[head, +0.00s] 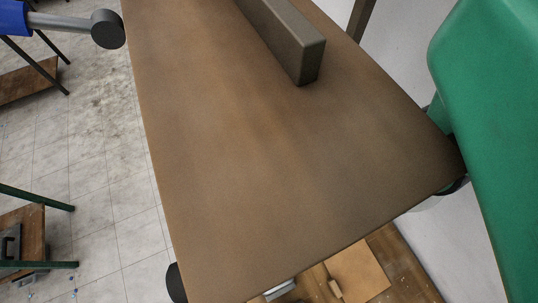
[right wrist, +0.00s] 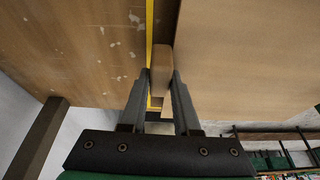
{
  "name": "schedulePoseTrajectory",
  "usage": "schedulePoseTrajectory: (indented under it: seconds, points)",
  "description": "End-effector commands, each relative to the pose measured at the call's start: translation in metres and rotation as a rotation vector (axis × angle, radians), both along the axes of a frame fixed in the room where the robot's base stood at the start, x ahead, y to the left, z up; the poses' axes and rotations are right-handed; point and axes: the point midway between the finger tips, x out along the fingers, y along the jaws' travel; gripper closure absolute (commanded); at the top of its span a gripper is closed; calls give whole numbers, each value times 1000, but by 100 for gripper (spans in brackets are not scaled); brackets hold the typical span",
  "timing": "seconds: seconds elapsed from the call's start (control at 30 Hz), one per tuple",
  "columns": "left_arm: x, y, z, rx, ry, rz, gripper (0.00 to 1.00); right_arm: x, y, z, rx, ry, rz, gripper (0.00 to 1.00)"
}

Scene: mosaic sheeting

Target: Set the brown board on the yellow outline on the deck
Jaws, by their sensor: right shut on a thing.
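The brown board (right wrist: 245,50) is a smooth tan panel filling the right of the right wrist view. My right gripper (right wrist: 162,82) is shut on a small wooden tab (right wrist: 162,60) at its left edge. The worn wooden deck (right wrist: 70,45) lies to the left, with a strip of the yellow outline (right wrist: 149,40) running close along the board's edge. In the head view, what looks like the board (head: 362,272) shows at the bottom over the deck (head: 407,265). I cannot tell whether it touches the deck. My left gripper is not visible.
A large brown surface (head: 240,160) with a dark bar (head: 300,50) blocks much of the head view. My green right arm (head: 490,100) fills the right side. Tiled floor (head: 90,140) is open at left, with wooden tables beyond.

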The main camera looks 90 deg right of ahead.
Motion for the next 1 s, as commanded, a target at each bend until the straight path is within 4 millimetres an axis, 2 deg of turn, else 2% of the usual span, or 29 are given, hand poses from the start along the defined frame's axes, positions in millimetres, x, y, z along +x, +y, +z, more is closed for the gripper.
schedulePoseTrajectory:
  seconds: [0.5, 1.0]
  points:
    - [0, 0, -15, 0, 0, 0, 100, 1, -1, -15, -1, -2, -2, 100]
    - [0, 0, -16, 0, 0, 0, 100, 1, -1, -17, -1, -2, -2, 100]
